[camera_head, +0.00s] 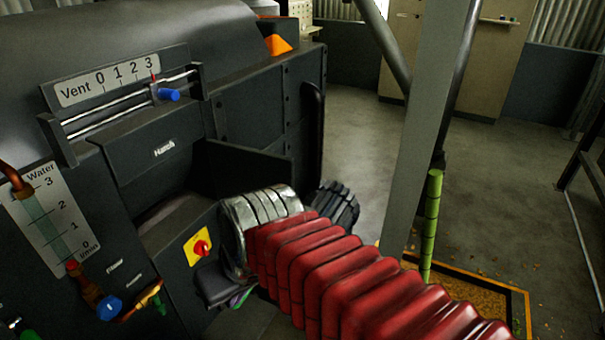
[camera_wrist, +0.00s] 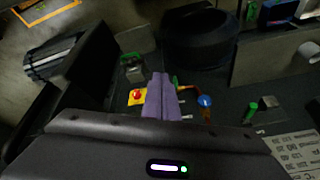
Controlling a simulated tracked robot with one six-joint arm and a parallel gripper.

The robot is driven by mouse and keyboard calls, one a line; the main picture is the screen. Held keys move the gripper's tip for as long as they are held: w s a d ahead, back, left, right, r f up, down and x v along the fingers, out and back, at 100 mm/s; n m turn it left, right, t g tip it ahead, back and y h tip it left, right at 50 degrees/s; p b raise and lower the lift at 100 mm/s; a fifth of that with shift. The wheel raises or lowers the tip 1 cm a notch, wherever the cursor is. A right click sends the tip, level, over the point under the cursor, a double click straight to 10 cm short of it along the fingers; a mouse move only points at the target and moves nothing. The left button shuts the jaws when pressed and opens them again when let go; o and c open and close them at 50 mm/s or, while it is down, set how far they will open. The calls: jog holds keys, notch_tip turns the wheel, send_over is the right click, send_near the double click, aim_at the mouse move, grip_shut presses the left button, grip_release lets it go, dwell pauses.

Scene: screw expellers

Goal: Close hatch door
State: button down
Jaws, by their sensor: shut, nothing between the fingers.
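The hatch door (camera_head: 245,168) is a dark panel standing out from the grey machine front, beside an open recess (camera_head: 172,212) below the "Hatch" label. The hatch is open. My gripper (camera_head: 240,298) is mostly hidden in the head view by my silver wrist and red arm sleeve; only a bit of purple and green shows below. In the wrist view, the purple fingers of my gripper (camera_wrist: 160,76) are together and empty, close to a yellow plate with a red knob (camera_wrist: 137,96). I cannot tell whether they touch anything.
The vent slider with a blue handle (camera_head: 168,95) sits above the hatch. A water gauge (camera_head: 48,220) and blue valve (camera_head: 108,308) are at lower left. A grey post (camera_head: 425,130) and green pole (camera_head: 431,225) stand right; the floor beyond is open.

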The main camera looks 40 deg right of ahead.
jog(key=w+d+f+m+t+y, duration=0.1)
jog(key=w+d+m+t+y, duration=0.3)
jog(key=d, duration=0.5)
jog(key=w+d+f+m+t+y, duration=0.1)
jog(key=w+d+m+t+y, duration=0.15)
jog(key=d+m, duration=0.5)
jog(key=s+d+m+t+h, duration=0.2)
jog(key=s+d+t+h, duration=0.1)
jog(key=d, duration=0.7)
jog(key=s+d+m+t+h, duration=0.2)
jog(key=s+d+t+h, duration=0.1)
jog(key=d, duration=0.7)
jog(key=shift+d+r+m+t, duration=0.15)
jog(key=shift+d+m+t, duration=0.2)
jog(key=shift+t, duration=0.1)
jog(key=shift+w, duration=0.1)
